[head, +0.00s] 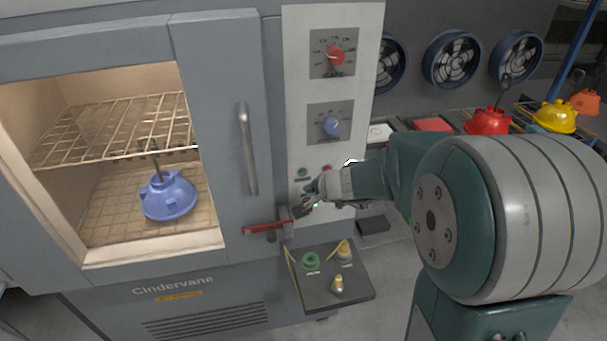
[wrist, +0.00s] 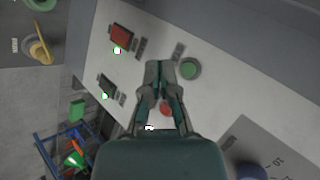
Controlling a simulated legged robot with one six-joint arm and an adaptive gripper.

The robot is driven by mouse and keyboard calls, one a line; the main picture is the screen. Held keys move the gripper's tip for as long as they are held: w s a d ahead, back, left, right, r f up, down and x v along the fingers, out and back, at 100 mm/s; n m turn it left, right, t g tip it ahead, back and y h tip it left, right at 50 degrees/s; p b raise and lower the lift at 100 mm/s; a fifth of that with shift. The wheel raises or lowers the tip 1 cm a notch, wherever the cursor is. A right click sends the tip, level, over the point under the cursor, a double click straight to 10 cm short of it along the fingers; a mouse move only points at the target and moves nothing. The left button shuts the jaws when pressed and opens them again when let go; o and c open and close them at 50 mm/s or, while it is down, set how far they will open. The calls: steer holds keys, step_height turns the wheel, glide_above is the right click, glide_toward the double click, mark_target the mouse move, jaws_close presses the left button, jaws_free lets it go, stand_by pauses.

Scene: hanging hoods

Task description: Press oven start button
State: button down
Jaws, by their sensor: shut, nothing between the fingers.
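The grey oven (head: 222,100) has a white control panel (head: 345,20) on its right side. A round green button (head: 303,172) is low on the panel, and it also shows in the wrist view (wrist: 190,68). A red button (head: 327,168) is to its right, partly hidden by my arm; in the wrist view it (wrist: 166,110) shows between my fingers. My gripper (head: 302,211) is shut and empty in front of the lower panel. In the wrist view my fingertips (wrist: 160,68) appear just left of the green button. I cannot tell whether they touch the panel.
A red latch handle (head: 265,228) is left of my gripper. A small dark shelf (head: 345,297) with green and yellow controls juts out below. Red (head: 335,55) and blue (head: 331,126) knobs are above. A blue hood-shaped object (head: 169,197) sits inside the oven.

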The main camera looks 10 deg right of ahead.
mark_target(303, 174)
steer(key=shift+w+d, duration=0.1)
steer(key=shift+w, duration=1.35)
steer(key=shift+a, duration=0.25)
steer(key=shift+d, duration=0.15)
steer(key=shift+w+r, duration=0.1)
steer(key=shift+w, duration=0.25)
